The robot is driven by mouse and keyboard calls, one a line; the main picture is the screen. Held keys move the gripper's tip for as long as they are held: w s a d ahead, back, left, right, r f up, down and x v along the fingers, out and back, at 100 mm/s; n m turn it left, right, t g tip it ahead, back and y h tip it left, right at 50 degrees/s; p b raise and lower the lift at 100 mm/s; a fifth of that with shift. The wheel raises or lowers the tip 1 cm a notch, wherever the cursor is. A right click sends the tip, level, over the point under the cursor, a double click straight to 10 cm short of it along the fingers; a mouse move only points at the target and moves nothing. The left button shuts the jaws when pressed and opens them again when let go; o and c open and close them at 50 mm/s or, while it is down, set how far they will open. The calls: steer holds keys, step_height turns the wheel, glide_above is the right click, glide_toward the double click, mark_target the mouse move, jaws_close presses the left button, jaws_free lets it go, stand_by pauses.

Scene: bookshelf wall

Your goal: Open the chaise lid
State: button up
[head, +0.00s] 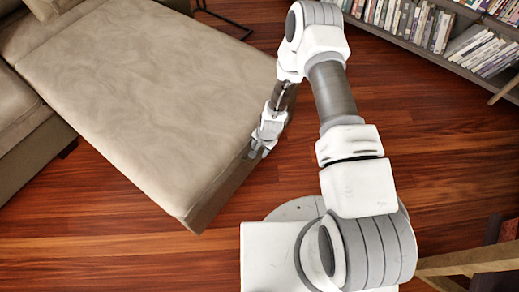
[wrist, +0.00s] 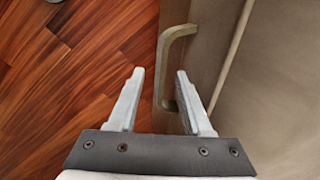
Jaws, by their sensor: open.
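The chaise (head: 150,95) is a long beige cushioned seat at the left of the head view. Its lid top looks flat, and the lid appears closed. In the wrist view, a brownish U-shaped handle (wrist: 169,62) stands out from the chaise's side panel (wrist: 203,55). The beige lid (wrist: 270,80) fills the right of that view. My gripper (wrist: 159,72) is open, its fingers pointing toward the handle. The near end of the handle lies between the fingertips, close to the right finger; contact cannot be told. In the head view my gripper (head: 262,143) is at the chaise's right edge, hiding the handle.
A bookshelf (head: 430,40) full of books stands at the upper right. Wooden floor (head: 420,120) lies open between it and the chaise. The sofa (head: 20,130) adjoins the chaise at left. A wooden piece of furniture (head: 470,262) is at the lower right.

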jaws_close()
stand_by(1.4)
